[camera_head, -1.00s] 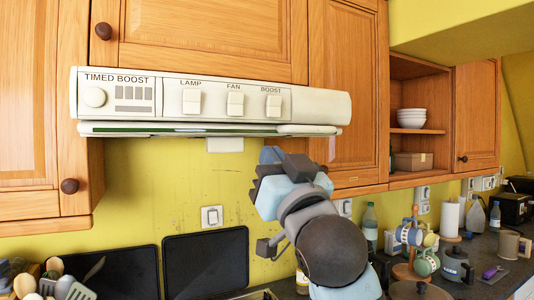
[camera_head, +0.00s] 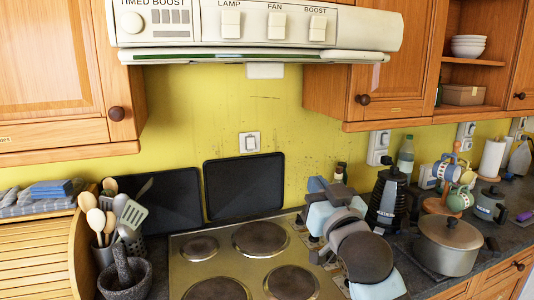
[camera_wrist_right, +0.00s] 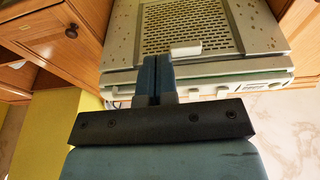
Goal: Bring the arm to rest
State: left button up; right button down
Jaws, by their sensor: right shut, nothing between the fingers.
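My right arm comes in from the lower right in the head view, and its gripper (camera_head: 320,187) is over the right edge of the stove, below the range hood. In the right wrist view the fingers of the right gripper (camera_wrist_right: 155,78) are together, with nothing between them. The wrist camera looks up at the underside of the range hood, which is beyond the fingertips. My left gripper is in neither view.
The range hood (camera_head: 260,30) hangs above the four-plate stove (camera_head: 190,262). A black coffee maker (camera_head: 388,200) and a pot (camera_head: 447,245) stand right of the arm. A utensil holder (camera_head: 104,256) and mortar (camera_head: 125,280) stand at the left.

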jog(key=s+d+f+g+h+p, duration=0.1)
jog(key=s+d+f+g, duration=0.15)
jog(key=f, duration=0.75)
jog(key=s+d+f+g+p, duration=0.1)
jog(key=s+f, duration=0.3)
jog(key=f, duration=0.5)
jog(key=s+d+f+g+h+p, duration=0.1)
jog(key=s+f+g+p, duration=0.15)
jog(key=f, duration=0.75)
jog(key=s+d+f+g+p, duration=0.1)
jog(key=s+d+f, duration=0.1)
jog(key=s+f, duration=0.6)
jog(key=s+d+f+g, duration=0.2)
jog(key=s+f, duration=0.6)
jog(key=s, duration=0.3)
jog(key=shift+d+h+p, duration=0.3)
jog(key=shift+p, duration=0.05)
